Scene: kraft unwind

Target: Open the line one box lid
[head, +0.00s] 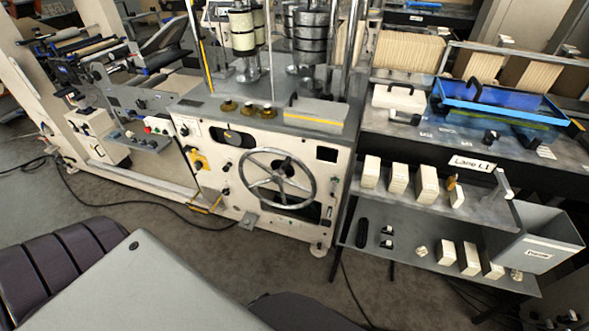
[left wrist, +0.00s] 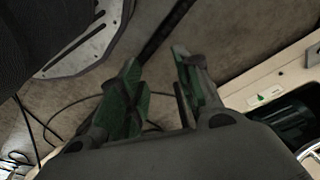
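A grey lid-like cover (head: 316,112) with a black handle and a yellow stripe lies flat on top of the cream machine. A white box (head: 400,97) with a black handle stands on the bench to its right. Neither has a readable line label, so I cannot tell which is the line one box; both look closed. My left gripper (left wrist: 157,72) shows in the left wrist view with its green-padded fingers apart and nothing between them, above the floor. Neither gripper shows in the head view, and both lidded things are well away from my body.
The cream machine (head: 222,178) with a large handwheel (head: 277,180) stands ahead. A sign reading Lane L1 (head: 471,163) marks the right bench. A blue tray (head: 495,103), several pale blocks and a grey bin (head: 540,240) are there.

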